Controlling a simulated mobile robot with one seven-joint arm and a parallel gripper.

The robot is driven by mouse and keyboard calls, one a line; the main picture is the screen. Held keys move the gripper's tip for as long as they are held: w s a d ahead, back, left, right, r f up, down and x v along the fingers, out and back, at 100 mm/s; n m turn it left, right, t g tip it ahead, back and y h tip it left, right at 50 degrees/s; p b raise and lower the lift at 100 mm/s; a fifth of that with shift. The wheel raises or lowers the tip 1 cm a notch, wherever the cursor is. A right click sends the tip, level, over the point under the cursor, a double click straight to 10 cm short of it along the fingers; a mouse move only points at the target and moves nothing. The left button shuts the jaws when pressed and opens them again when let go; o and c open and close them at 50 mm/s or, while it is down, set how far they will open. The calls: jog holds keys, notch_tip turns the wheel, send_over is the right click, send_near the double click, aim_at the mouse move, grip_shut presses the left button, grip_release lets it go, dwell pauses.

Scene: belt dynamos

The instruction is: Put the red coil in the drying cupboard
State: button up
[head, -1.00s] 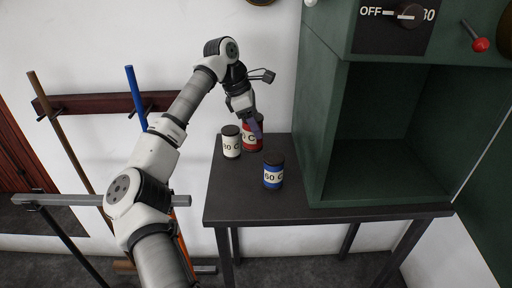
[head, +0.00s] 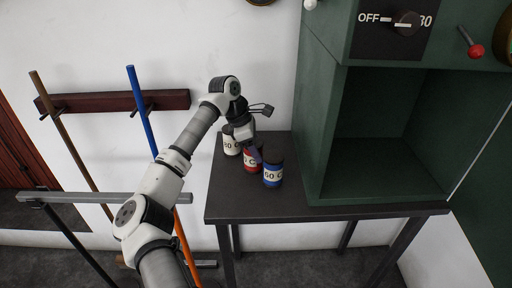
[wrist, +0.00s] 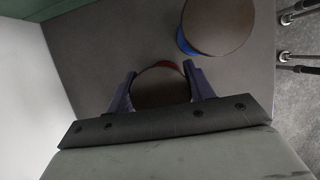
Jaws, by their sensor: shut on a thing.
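The red coil (head: 250,167) is a short cylinder with a pale label and dark top. My gripper (head: 250,153) is shut on it from above; in the wrist view the coil's dark round top (wrist: 161,88) lies between the two fingers. I cannot tell whether the coil touches the table. The drying cupboard (head: 325,135) is the dark green box at the right end of the table. Its front is open and its visible compartment is empty. A dial marked OFF and 30 (head: 404,22) sits above the opening.
A blue coil (head: 273,178) stands close to the right of the red one, between it and the cupboard. A red-knobbed lever (head: 477,50) sits above the opening.

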jog(key=o, duration=1)
jog(key=shift+f, duration=0.1)
jog(key=b+v, duration=0.3)
jog(key=v, duration=0.9)
jog(key=shift+d+r, duration=0.15)
jog(key=shift+r, duration=0.1)
